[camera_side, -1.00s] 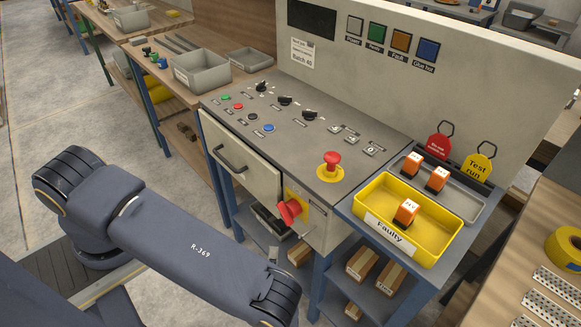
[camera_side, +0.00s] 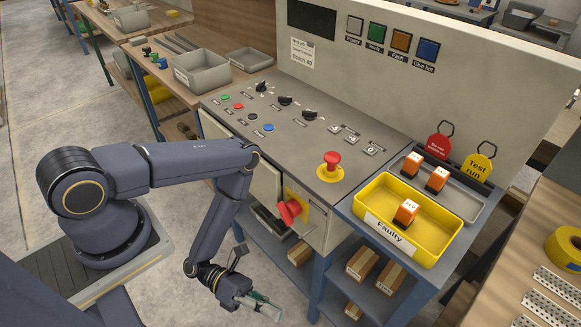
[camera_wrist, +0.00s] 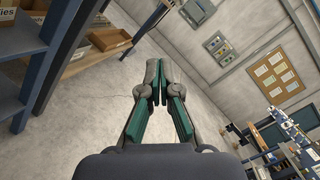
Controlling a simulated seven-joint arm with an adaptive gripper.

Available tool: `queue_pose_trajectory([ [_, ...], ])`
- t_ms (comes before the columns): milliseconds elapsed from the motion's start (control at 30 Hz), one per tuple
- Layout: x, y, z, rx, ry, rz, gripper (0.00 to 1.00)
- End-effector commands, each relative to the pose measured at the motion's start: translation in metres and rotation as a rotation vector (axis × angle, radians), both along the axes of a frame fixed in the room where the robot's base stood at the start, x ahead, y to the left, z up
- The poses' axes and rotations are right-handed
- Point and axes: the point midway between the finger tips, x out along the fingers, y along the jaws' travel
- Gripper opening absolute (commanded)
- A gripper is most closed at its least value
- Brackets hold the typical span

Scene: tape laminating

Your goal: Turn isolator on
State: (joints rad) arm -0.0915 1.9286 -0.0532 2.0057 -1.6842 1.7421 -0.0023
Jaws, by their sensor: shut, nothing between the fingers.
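The isolator is a red rotary handle (camera_side: 290,211) on a yellow plate (camera_side: 303,196) on the front of the grey control cabinet, below the sloped panel. The handle sits tilted; its on or off marking is too small to read. My gripper (camera_side: 270,311) is low in front of the cabinet, below the isolator and apart from it. In the wrist view my gripper (camera_wrist: 155,82) is shut and empty, its fingertips together. The isolator does not show in the wrist view.
A red mushroom button (camera_side: 331,160) stands on the sloped panel (camera_side: 290,150) among knobs and buttons. A yellow Faulty bin (camera_side: 375,204) with an orange part is at right. Shelves with boxes (camera_side: 362,263) lie below.

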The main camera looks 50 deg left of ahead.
Motion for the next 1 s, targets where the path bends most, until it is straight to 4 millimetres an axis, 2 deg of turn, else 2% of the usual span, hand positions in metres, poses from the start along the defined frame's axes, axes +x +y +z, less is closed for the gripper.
queue_pose_trajectory([
  [33,0.033,0.027,-0.014,0.087,0.022,0.212,0.0],
  [100,0.064,0.07,-0.032,0.196,0.07,0.46,0.0],
  [133,0.072,0.088,-0.038,0.228,0.099,0.55,0.0],
  [233,0.086,0.139,-0.051,0.279,0.189,0.781,0.0],
  [300,0.09,0.161,-0.051,0.271,0.219,0.877,0.0],
  [400,0.093,0.184,-0.051,0.259,0.236,0.967,0.0],
  [533,0.095,0.196,-0.052,0.252,0.243,1.014,0.0],
  [667,0.106,0.194,-0.054,0.251,0.239,1.015,0.0],
  [1000,0.172,0.178,-0.07,0.251,0.237,1.012,0.0],
])
